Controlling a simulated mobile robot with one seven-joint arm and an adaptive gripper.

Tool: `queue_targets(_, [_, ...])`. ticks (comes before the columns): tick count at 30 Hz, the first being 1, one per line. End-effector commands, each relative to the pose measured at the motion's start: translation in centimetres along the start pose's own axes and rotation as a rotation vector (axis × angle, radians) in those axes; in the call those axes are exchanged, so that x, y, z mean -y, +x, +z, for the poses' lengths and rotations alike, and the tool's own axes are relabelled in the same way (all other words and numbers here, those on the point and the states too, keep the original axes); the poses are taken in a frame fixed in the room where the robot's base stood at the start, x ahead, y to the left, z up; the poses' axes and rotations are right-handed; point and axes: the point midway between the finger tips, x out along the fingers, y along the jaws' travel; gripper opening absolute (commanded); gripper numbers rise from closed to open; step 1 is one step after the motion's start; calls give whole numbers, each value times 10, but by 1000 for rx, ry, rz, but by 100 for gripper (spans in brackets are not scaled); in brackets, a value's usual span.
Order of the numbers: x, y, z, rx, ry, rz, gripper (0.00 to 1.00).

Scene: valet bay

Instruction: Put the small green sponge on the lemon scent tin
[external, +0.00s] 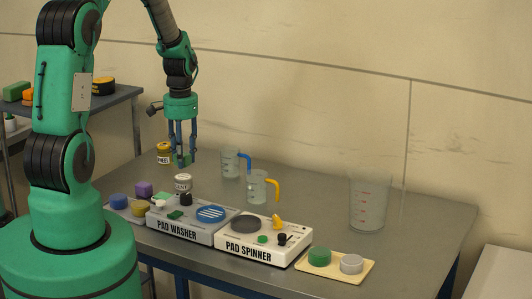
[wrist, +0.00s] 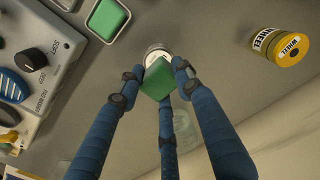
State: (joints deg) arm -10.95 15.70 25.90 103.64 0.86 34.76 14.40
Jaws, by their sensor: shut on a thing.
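My gripper (external: 182,152) is shut on the small green sponge (external: 184,161) and holds it in the air above the table. In the wrist view the green sponge (wrist: 157,83) sits between the blue fingers. A pale tin (external: 183,183) stands below, behind the pad washer; its label appears to end in "CENT", and I cannot read "lemon". In the wrist view the tin (wrist: 157,53) is partly hidden behind the sponge. The sponge is apart from the tin in the external view.
A yellow tin (wrist: 279,47) marked "WHEEL" stands nearby. The pad washer (external: 190,222) and pad spinner (external: 250,240) are in front. Two jugs, one with a blue handle (external: 245,162) and one with a yellow handle (external: 271,188), stand to the right. A tray holds another green block (wrist: 109,18).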

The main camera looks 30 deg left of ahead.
Motion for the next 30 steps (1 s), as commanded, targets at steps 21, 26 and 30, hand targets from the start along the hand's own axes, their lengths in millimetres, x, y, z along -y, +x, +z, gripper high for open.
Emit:
queue_targets(21, [0, 35, 0, 0, 0, 0, 21])
queue_targets(26, [0, 38, 0, 1, 0, 0, 39])
queue_targets(30, [0, 37, 0, 0, 0, 0, 54])
